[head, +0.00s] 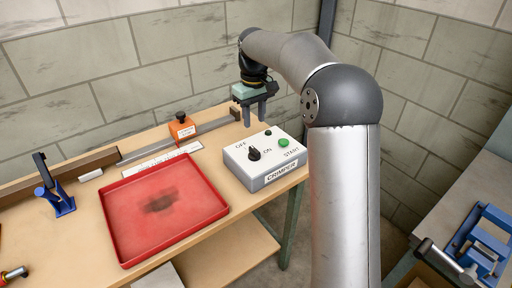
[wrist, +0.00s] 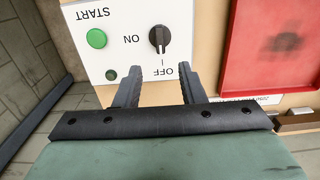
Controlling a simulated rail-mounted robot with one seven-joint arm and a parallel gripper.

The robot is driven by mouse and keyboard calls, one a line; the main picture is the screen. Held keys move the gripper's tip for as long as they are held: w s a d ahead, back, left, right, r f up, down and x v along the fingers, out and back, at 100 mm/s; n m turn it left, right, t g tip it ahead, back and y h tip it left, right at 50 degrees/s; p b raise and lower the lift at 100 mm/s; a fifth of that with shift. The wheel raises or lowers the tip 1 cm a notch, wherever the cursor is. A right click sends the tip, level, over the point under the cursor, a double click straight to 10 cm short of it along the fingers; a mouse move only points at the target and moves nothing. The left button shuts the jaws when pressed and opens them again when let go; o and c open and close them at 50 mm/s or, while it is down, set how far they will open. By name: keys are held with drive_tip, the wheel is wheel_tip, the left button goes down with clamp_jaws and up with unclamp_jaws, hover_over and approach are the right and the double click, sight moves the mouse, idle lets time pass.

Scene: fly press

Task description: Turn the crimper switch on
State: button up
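The white crimper box (head: 264,160) stands on the wooden bench, with a black rotary switch (head: 253,154) on its top. In the wrist view the switch (wrist: 160,39) lies along the line toward the OFF mark, its pale line at that end; ON is to one side. My gripper (head: 255,120) is above and behind the box, fingers pointing down, apart from the switch. In the wrist view my gripper (wrist: 157,76) has its two fingers spread with nothing between them, and the switch lies beyond the tips.
A green START button (head: 284,142) and a small dark green lamp (head: 268,132) share the box top. A red tray (head: 165,207) lies left of the box. An orange block (head: 182,128) sits on a rail behind. A blue clamp (head: 56,195) stands at far left.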

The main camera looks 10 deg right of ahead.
sight(255, 149)
wheel_tip(255, 149, down, 12)
drive_tip(key=shift+r+p, duration=0.15)
drive_tip(key=shift+p, duration=0.15)
clamp_jaws()
